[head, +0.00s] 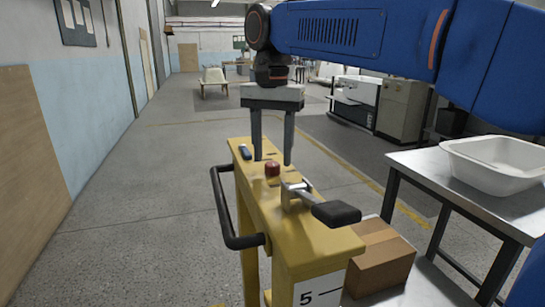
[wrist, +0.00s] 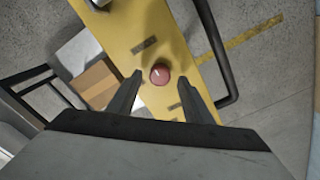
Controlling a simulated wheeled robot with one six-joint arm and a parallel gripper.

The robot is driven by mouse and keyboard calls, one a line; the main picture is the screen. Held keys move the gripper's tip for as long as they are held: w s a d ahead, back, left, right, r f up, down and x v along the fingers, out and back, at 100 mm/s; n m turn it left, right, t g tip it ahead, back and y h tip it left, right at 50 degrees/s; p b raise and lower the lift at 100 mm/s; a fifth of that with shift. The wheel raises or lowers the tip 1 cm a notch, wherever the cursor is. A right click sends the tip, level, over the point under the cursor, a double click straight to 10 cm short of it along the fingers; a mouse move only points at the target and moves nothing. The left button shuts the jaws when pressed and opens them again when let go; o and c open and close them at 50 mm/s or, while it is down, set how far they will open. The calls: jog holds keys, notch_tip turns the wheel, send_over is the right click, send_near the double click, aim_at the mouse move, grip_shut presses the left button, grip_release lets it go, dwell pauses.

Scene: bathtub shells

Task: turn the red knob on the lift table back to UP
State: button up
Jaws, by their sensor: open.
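The lift table's yellow column top (head: 325,241) stands in the middle of the head view, and its yellow top (wrist: 134,27) also shows in the wrist view. The red knob (head: 272,169) sits on it; in the wrist view the knob (wrist: 159,74) has a small pale mark on its face. Dark label plates lie on either side of the knob, too small to read. My gripper (head: 272,160) is open and points down over the column. In the wrist view its fingers (wrist: 160,92) stand on either side of the knob, apart from it.
A lever with a black grip (head: 336,213) stands in front of the knob. A black handle bar (head: 220,210) runs along the column's left side. A cardboard box (head: 383,262) is at right, below a metal table (head: 422,168) with a white tub (head: 490,178). Floor at left is clear.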

jog(key=shift+f, duration=0.8)
jog(key=c, duration=1.1)
jog(key=shift+o, duration=0.2)
